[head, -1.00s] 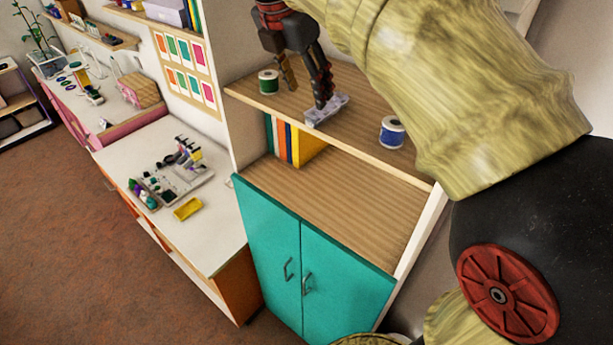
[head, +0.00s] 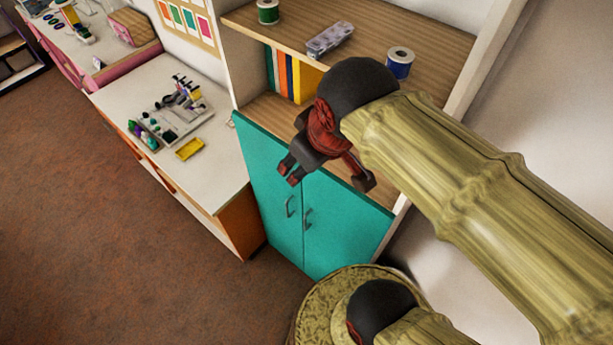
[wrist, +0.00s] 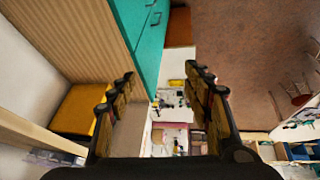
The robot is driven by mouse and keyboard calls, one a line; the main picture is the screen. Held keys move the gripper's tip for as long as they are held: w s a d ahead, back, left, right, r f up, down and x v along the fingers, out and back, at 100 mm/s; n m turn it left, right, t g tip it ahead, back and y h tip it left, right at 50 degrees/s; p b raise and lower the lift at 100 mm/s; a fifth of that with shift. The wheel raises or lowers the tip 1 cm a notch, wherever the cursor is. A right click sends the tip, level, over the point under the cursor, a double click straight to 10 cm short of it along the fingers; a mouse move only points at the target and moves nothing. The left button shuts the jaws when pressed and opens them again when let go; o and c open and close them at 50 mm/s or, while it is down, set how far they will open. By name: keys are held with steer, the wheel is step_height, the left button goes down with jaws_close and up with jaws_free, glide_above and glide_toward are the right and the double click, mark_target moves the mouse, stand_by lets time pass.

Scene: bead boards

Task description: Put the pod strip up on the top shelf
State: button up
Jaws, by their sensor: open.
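The pod strip (head: 330,39), a grey-lilac block with small lidded compartments, lies on the top shelf (head: 437,42) of the cabinet. It sits between a green spool and a blue spool, apart from both. My gripper (head: 288,175) is open and empty, in front of the teal doors and lower than the top shelf, clear of the pod strip. In the wrist view my gripper's two fingers (wrist: 165,95) stand wide apart with nothing between them.
The green spool (head: 268,12) and blue spool (head: 399,63) stand on the top shelf. Upright books (head: 283,76) and a yellow block fill the lower shelf's left. Teal doors (head: 268,185) are shut. A white desk (head: 120,98) at left holds a grey tray and a yellow dish (head: 189,149).

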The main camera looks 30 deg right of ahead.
steer(key=s+f+m, duration=0.1)
steer(key=s+a+f+m, duration=0.1)
steer(key=f, duration=0.1)
steer(key=shift+f+m, duration=0.1)
steer(key=shift+m, duration=0.3)
step_height(320, 180, down, 28)
steer(key=b, duration=2.8)
steer(key=shift+f, duration=0.2)
